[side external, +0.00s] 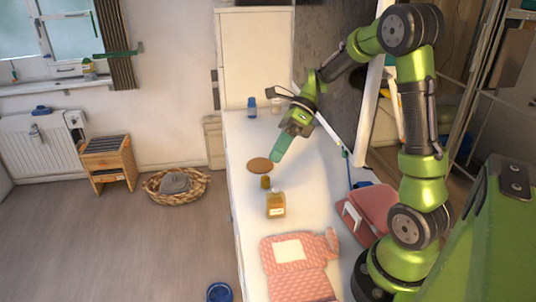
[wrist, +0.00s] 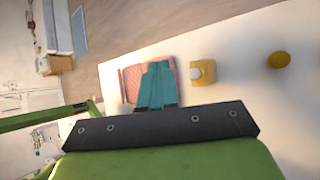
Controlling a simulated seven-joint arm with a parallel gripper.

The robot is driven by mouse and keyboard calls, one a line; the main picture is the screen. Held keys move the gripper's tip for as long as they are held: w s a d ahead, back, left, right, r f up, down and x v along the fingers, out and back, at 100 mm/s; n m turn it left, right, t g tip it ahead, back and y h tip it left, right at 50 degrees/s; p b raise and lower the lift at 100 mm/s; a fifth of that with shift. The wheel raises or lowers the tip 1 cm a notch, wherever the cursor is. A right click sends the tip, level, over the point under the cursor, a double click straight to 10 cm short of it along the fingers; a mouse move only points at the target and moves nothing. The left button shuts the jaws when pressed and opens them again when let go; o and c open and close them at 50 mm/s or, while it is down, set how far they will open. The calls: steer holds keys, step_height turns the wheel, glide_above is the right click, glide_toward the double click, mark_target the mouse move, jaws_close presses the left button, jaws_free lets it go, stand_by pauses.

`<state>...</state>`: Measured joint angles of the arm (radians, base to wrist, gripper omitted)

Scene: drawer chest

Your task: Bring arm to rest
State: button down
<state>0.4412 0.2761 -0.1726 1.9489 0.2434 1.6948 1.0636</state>
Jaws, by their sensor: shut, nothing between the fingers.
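My gripper (side external: 281,147) has teal fingers and hangs from the green arm above the white worktop (side external: 247,215). Its fingers are together with nothing between them, pointing down over the worktop near a round brown disc (side external: 259,165). In the wrist view the teal fingers of my gripper (wrist: 156,82) lie side by side, in front of a pink patterned cloth item. My arm is bent, raised from its base at the right.
An amber bottle (side external: 276,206) and a small amber item (side external: 265,182) stand below the gripper. A pink patterned item (side external: 297,268) lies at the near end. A red case (side external: 368,212) sits right. A blue bottle (side external: 251,108) stands at the far end. Free worktop lies left of the bottle.

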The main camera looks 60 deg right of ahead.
steer(key=s+a+r+n+t+h, duration=0.3)
steer(key=s+a+n, duration=0.2)
steer(key=n, duration=0.7)
steer(key=s+a+r+n+t+h, duration=0.2)
steer(key=s+a+r+n+h, duration=0.2)
steer(key=n, duration=0.8)
steer(key=shift+s+a+r+n+t, duration=0.15)
steer(key=shift+s+a+n+t, duration=0.25)
steer(key=shift+a, duration=0.1)
